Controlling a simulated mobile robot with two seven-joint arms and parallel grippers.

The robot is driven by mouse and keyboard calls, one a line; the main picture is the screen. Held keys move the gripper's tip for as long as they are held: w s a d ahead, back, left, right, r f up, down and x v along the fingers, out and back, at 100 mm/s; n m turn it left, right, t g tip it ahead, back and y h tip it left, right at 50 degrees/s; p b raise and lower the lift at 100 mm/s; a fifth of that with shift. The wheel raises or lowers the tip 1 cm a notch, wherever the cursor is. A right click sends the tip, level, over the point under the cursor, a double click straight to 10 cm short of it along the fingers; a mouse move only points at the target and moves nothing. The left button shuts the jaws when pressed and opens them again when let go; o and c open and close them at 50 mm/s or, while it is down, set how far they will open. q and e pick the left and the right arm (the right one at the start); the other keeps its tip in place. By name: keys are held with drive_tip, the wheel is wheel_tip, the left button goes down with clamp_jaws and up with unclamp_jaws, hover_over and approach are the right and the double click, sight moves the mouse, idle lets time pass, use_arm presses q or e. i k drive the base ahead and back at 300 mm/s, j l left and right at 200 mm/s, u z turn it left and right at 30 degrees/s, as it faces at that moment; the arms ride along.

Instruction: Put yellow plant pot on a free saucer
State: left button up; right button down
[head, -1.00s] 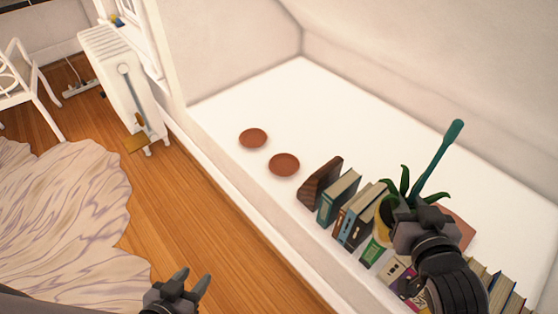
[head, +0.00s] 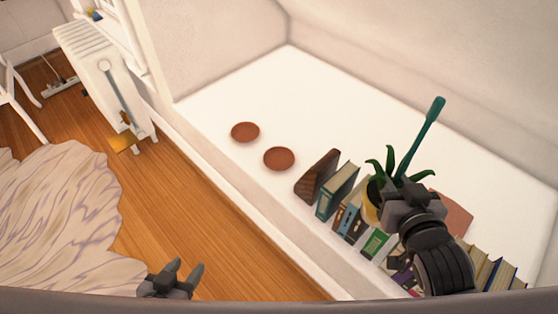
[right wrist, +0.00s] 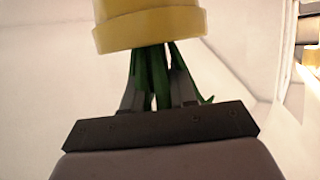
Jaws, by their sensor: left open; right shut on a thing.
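The yellow plant pot (head: 370,213), with green leaves (head: 380,163), is held by my right gripper (head: 392,205) above the row of books. My gripper hides much of the pot in the head view. In the right wrist view, the pot (right wrist: 150,25) is at the top, with leaves between the fingers; the exact contact is unclear. Two round terracotta saucers, a farther one (head: 245,132) and a nearer one (head: 279,158), lie empty on the white ledge, left of the books. My left gripper (head: 183,270) is open and empty over the floor, low in the picture.
A wooden bookend (head: 318,176) and several books (head: 340,190) stand between the saucers and my right gripper. A teal rod (head: 420,140) rises behind the gripper. A flat terracotta piece (head: 452,212) lies on the ledge (head: 290,90), which is clear behind the saucers. A white radiator (head: 98,75) stands left.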

sight(279, 160)
drive_tip(key=i+j+z, duration=0.15)
drive_tip(key=j, duration=0.2)
drive_tip(key=i+j+z, duration=0.1)
drive_tip(key=i+j, duration=0.15)
drive_tip(key=i+j+z, duration=0.15)
drive_tip(key=j, duration=0.35)
drive_tip(key=i+j+z, duration=0.1)
drive_tip(key=j, duration=0.25)
drive_tip(key=i+j+z, duration=0.15)
drive_tip(key=j, duration=0.3)
drive_tip(key=i+j+z, duration=0.15)
drive_tip(key=j, duration=0.25)
drive_tip(key=i+j+z, duration=0.1)
drive_tip(key=j, duration=0.35)
drive_tip(key=i+j+z, duration=0.15)
drive_tip(key=j, duration=0.3)
